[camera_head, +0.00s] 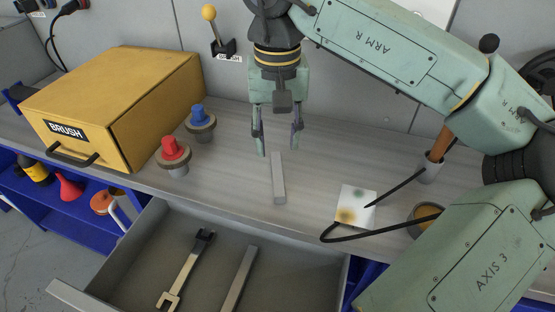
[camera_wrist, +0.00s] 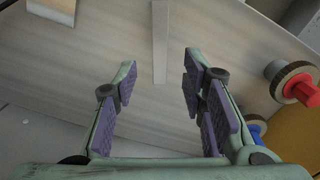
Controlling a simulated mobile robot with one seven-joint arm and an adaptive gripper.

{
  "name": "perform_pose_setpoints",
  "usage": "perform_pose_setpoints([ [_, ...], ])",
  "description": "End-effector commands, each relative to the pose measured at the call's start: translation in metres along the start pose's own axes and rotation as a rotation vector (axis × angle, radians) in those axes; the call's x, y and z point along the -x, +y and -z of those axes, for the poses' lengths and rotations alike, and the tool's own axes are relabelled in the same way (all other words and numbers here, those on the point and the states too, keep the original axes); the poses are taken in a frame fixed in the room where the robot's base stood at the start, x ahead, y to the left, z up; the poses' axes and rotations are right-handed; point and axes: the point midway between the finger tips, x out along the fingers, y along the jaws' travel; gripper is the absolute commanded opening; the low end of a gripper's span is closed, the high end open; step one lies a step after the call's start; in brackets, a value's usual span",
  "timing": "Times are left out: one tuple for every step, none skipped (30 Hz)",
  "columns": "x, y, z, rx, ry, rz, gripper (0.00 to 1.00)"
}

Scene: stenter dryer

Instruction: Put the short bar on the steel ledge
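A plain grey bar (camera_head: 278,180) lies flat on the streaked grey steel surface (camera_head: 230,180), below and just in front of my gripper. Another grey bar (camera_head: 238,280) lies in the open drawer; it looks longer, and its near end is cut off by the picture edge. My gripper (camera_head: 279,150) is open and empty, pointing down above the surface. In the wrist view the bar on the surface (camera_wrist: 160,42) lines up with the gap between the open fingers (camera_wrist: 160,68), with no finger seen touching it.
A yellow BRUSH box (camera_head: 120,100) stands at left, beside a red knob (camera_head: 174,152) and a blue knob (camera_head: 199,115). A stained white card (camera_head: 355,205) and a holder with a wooden handle (camera_head: 432,168) are at right. The drawer (camera_head: 130,255) also holds a wrench-like tool (camera_head: 185,272).

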Motion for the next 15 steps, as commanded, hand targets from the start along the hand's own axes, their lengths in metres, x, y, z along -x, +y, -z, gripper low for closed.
perform_pose_setpoints([
  [0.009, -0.001, 0.001, 0.000, 0.002, 0.002, 0.38],
  [0.014, 0.000, 0.000, 0.000, 0.001, 0.001, 0.38],
  [0.020, 0.000, 0.001, -0.001, 0.001, 0.001, 0.38],
  [0.024, 0.000, 0.001, 0.000, 0.001, 0.000, 0.38],
  [0.028, 0.000, 0.001, 0.000, 0.001, 0.000, 0.38],
  [0.031, 0.000, 0.000, 0.000, 0.000, 0.001, 0.38],
  [0.034, 0.000, 0.000, 0.001, -0.001, 0.001, 0.38],
  [0.035, 0.000, 0.000, 0.001, -0.001, 0.001, 0.38],
  [0.037, 0.000, 0.000, 0.001, -0.001, 0.001, 0.38],
  [0.038, 0.000, 0.000, 0.001, -0.001, 0.001, 0.38],
  [0.039, 0.000, 0.000, 0.001, -0.001, 0.001, 0.38],
  [0.040, 0.000, 0.000, 0.000, -0.001, 0.001, 0.38],
  [0.040, 0.000, 0.000, 0.000, -0.001, 0.001, 0.38],
  [0.040, 0.000, 0.000, 0.000, -0.001, 0.001, 0.38],
  [0.040, 0.000, 0.000, 0.000, -0.001, 0.001, 0.38],
])
